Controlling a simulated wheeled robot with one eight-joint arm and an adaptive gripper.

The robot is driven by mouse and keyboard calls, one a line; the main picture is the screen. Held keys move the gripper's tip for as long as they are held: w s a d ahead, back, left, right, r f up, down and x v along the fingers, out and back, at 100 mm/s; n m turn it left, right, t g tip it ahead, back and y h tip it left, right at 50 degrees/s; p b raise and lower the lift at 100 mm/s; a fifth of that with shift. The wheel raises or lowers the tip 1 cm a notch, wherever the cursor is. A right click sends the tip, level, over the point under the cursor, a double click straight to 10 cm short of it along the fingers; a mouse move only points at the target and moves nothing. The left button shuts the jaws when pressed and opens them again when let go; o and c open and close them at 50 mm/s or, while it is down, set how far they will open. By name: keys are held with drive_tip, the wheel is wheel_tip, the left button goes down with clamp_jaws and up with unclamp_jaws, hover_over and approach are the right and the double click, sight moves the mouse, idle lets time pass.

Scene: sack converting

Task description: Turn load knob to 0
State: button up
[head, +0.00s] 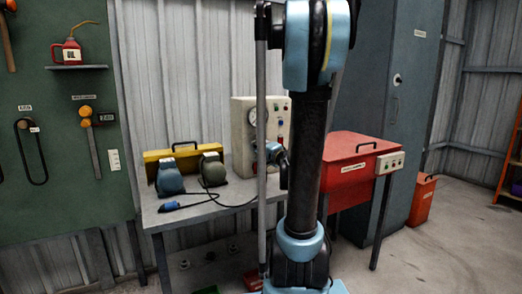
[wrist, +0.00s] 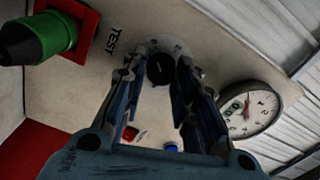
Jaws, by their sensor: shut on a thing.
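A round black knob (wrist: 160,69) sits on a pale dial plate on the cream panel in the wrist view. My gripper (wrist: 160,75) has its fingers on both sides of this knob and is shut on it. A small light mark shows on the knob, but its setting and scale are too small to read. No load label is readable. In the head view, my gripper (head: 277,155) is at the front of the cream control box (head: 240,104), and my arm hides part of it. The knob cannot be made out there.
A round gauge (wrist: 250,108) is right of the knob in the wrist view. A green and black control (wrist: 38,38) on a red plate projects at left, near a TEST label. Two grinder-like machines (head: 169,178) stand on the bench. A red cabinet (head: 349,154) is at right.

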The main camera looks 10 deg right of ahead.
drive_tip(key=shift+s+a+f, duration=0.1)
drive_tip(key=shift+c, duration=0.3)
drive_tip(key=o, duration=1.1)
drive_tip(key=shift+v, duration=5.85)
